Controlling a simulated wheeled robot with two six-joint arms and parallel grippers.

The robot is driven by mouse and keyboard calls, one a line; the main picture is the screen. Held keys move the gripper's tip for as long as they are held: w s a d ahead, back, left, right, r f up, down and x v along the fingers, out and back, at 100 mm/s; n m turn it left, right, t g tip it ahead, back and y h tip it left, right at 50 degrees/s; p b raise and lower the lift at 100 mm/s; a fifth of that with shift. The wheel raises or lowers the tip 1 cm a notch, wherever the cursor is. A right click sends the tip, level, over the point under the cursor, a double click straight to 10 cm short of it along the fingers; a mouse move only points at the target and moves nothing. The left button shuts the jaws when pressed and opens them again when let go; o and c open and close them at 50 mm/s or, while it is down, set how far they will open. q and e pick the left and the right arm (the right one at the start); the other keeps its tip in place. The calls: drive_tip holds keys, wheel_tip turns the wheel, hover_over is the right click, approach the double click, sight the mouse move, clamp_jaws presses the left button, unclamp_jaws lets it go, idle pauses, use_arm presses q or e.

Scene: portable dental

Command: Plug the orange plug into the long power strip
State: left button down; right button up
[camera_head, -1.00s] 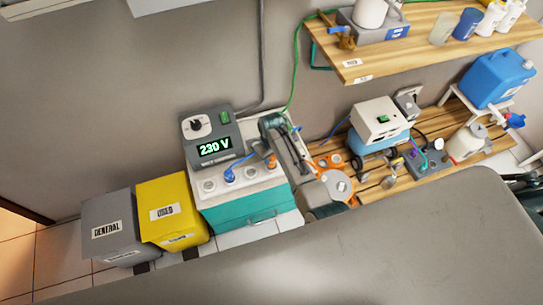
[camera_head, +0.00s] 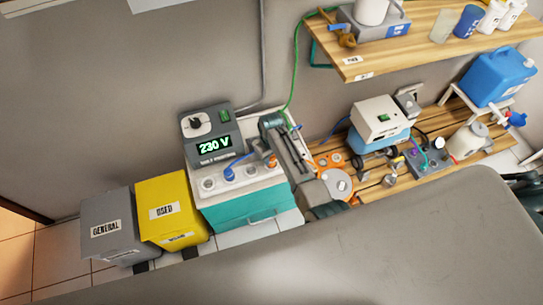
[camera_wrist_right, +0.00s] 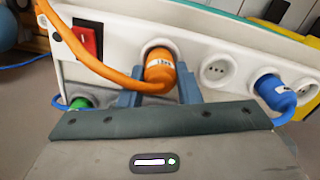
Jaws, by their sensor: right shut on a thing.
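The long white power strip (camera_head: 240,190) lies below the grey 230 V unit in the head view, and its socket face fills the wrist view (camera_wrist_right: 190,45). The orange plug (camera_wrist_right: 160,72) is at a socket near the red switch, facing into it; I cannot tell how deep it sits. It also shows small in the head view (camera_head: 271,160). My right gripper (camera_wrist_right: 160,92) is shut on the orange plug, one blue-grey finger on each side. Its orange cord (camera_wrist_right: 75,50) arcs up to the left. My left gripper is not in view.
A blue plug (camera_wrist_right: 275,92) sits in the strip, with an empty socket (camera_wrist_right: 215,70) between it and the orange plug. A green plug (camera_wrist_right: 80,103) is low at the left. Yellow (camera_head: 172,205) and grey (camera_head: 110,225) bins stand left of the strip.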

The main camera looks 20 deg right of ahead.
drive_tip(key=shift+f, duration=0.35)
drive_tip(key=o, duration=1.1)
wheel_tip(320, 180, up, 11)
drive_tip(key=shift+f, duration=0.1)
